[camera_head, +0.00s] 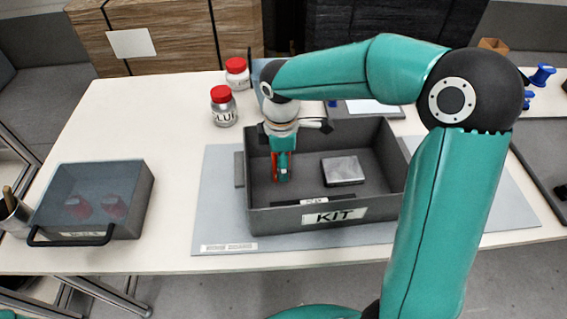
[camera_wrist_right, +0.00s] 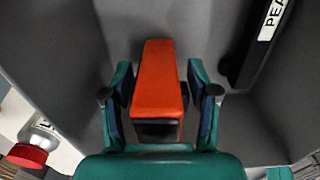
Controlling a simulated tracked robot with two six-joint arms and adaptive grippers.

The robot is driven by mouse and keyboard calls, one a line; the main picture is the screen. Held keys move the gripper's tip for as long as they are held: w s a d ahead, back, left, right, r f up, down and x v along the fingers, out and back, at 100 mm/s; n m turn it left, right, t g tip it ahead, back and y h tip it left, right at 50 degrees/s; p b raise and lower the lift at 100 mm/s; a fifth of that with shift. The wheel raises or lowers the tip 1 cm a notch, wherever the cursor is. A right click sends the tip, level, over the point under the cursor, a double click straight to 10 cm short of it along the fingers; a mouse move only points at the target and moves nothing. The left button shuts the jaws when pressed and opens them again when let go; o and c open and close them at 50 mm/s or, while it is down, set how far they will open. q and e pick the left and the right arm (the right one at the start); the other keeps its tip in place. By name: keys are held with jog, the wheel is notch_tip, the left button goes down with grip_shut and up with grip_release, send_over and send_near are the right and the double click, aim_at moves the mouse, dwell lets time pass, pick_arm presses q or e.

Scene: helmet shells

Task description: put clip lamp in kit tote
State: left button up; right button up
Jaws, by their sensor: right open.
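The kit tote (camera_head: 330,216) is a dark grey open box with a KIT label, standing on a grey-blue mat. My right gripper (camera_head: 282,175) is down inside its left part. An orange block-shaped thing, likely the clip lamp (camera_wrist_right: 156,82), lies between the fingers of my right gripper (camera_wrist_right: 158,98) in the right wrist view. The fingers are open, with a gap on each side of it. In the head view the gripper mostly hides it, and I cannot tell whether it rests on the tote floor. My left gripper is not in view.
The tote also holds a grey box (camera_head: 343,170) and a dark labelled bar (camera_head: 313,202). Two red-capped jars (camera_head: 224,108) stand behind its left side. A lidded case (camera_head: 95,195) is at the left. The white table (camera_head: 160,130) between them is clear.

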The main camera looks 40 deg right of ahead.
notch_tip(320, 180, up, 11)
jog(key=shift+s+f+p, duration=0.1)
jog(key=shift+f+p, duration=0.05)
jog(key=shift+p, duration=0.45)
